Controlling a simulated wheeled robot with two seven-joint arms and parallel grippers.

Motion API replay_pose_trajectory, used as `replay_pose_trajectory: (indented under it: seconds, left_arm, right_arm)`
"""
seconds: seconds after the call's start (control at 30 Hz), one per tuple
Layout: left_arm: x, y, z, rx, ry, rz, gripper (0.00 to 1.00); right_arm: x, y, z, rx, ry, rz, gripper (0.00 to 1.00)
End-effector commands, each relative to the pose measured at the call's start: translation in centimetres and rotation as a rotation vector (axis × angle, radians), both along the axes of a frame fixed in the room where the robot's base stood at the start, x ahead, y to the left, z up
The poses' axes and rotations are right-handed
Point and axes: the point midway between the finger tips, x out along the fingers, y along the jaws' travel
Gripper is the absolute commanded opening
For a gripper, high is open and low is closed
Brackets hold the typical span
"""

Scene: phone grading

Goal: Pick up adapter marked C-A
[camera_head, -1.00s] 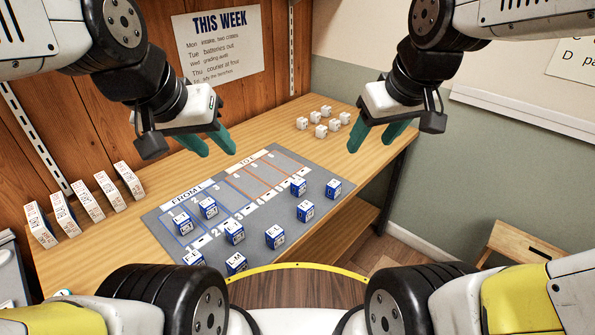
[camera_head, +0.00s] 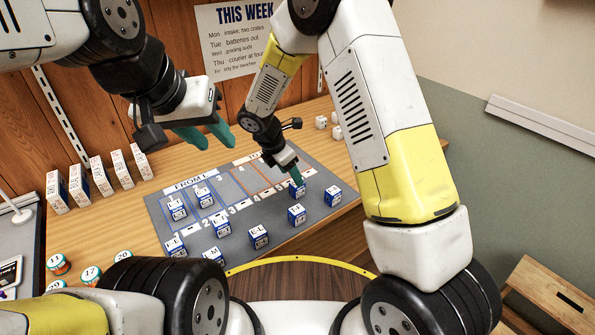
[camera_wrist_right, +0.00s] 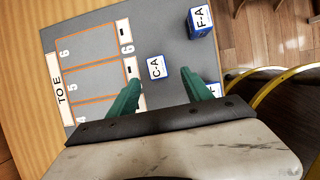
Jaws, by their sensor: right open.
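The adapter marked C-A (camera_wrist_right: 156,67) is a small blue box with a white label on the grey mat (camera_wrist_right: 190,60). In the right wrist view it stands just beyond the fingertips, between the lines of the two green fingers of my right gripper (camera_wrist_right: 162,82). The fingers are apart and nothing is between them. In the head view my right gripper (camera_head: 296,174) points down over this adapter (camera_head: 299,190) and partly hides it. My left gripper (camera_head: 208,140) is open and empty, above the back left of the mat.
An adapter marked F-A (camera_wrist_right: 201,20) stands near C-A on the mat. Several other blue boxes, such as one marked E-L (camera_head: 258,237), stand across the mat. White cubes (camera_head: 321,122) are at the back right. White boxes (camera_head: 102,176) line the left wall.

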Motion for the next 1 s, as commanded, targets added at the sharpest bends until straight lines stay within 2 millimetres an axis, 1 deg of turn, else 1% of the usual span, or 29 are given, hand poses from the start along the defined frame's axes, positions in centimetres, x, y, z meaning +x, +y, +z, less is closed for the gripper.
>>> replay_pose_trajectory:
  seconds: [0.13, 0.37, 0.5, 0.6, 0.7, 0.93, 1.0]
  left_arm:
    - [0.0, 0.0, 0.0, 0.000, 0.000, 0.000, 0.36]
    - [0.0, 0.0, 0.0, 0.000, 0.000, 0.000, 0.36]
    - [0.0, 0.0, 0.0, 0.000, 0.000, 0.000, 0.36]
    - [0.0, 0.0, 0.0, 0.000, 0.000, 0.000, 0.36]
    - [0.0, 0.0, 0.0, 0.000, 0.000, 0.000, 0.36]
    - [0.0, 0.0, 0.0, 0.000, 0.000, 0.000, 0.36]
    - [0.0, 0.0, 0.0, 0.000, 0.000, 0.000, 0.36]
  right_arm:
    - [0.3, 0.0, -1.5, -0.012, 0.008, 0.026, 0.58]
    - [1.1, -0.9, -3.9, -0.011, 0.008, 0.021, 0.58]
    - [1.8, -1.6, -5.9, -0.012, 0.009, 0.021, 0.58]
    - [2.1, -2.0, -7.0, -0.011, 0.008, 0.022, 0.58]
    - [2.3, -2.1, -7.5, -0.008, 0.006, 0.021, 0.58]
    - [2.3, -2.1, -7.6, -0.008, 0.005, 0.020, 0.58]
    - [2.3, -2.1, -7.6, -0.008, 0.005, 0.020, 0.44]
